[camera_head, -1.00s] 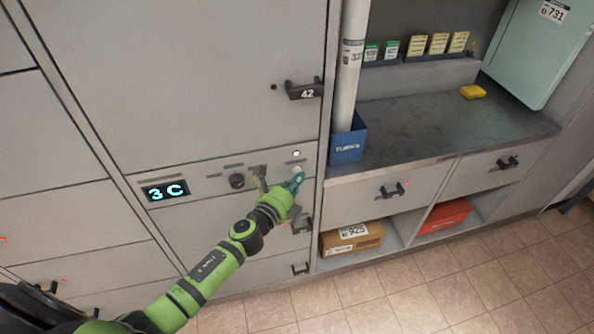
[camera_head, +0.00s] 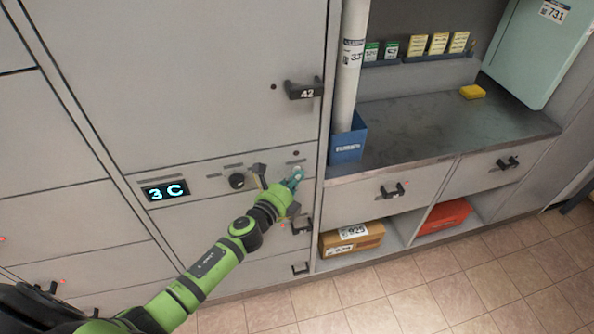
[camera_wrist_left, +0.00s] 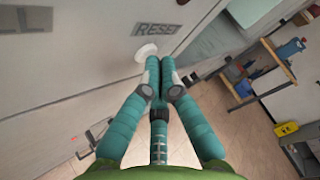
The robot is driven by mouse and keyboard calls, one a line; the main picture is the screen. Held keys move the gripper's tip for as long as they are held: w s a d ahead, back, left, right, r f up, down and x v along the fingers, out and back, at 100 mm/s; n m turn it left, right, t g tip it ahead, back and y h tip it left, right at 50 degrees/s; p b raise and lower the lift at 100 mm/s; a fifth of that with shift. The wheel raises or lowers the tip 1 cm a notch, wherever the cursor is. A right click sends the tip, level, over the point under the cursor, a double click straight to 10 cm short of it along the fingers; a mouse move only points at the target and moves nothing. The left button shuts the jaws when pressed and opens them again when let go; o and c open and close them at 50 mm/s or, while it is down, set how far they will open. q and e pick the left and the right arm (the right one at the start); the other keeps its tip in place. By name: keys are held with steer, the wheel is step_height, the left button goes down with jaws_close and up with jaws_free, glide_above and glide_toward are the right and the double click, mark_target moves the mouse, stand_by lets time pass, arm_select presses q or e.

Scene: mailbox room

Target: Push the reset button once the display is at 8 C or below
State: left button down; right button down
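The display (camera_head: 165,190) on the locker panel reads "3 C" in cyan. The white reset button (camera_wrist_left: 146,52) shows at the fingertips in the left wrist view, under a label (camera_wrist_left: 157,29) reading "RESET". In the head view it sits at the right end of the panel, mostly behind my fingers. My left gripper (camera_head: 296,179) is at the button; its teal fingers (camera_wrist_left: 160,62) are together with nothing between them, and the tips appear to touch the button's edge. The indicator (camera_head: 296,153) above the button is dark. My right gripper is not in view.
A black knob (camera_head: 237,181) and a grey lever (camera_head: 259,172) sit left of the button. Door handle 42 (camera_head: 304,90) is above it.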

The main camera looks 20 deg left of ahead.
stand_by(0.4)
arm_select(q)
steer(key=shift+s+d, duration=0.4)
steer(key=shift+s, duration=0.2)
steer(key=s+d, duration=0.1)
steer(key=s, duration=0.1)
steer(key=s+d, duration=0.1)
steer(key=s, duration=0.1)
steer(key=shift+d, duration=0.4)
stand_by(0.9)
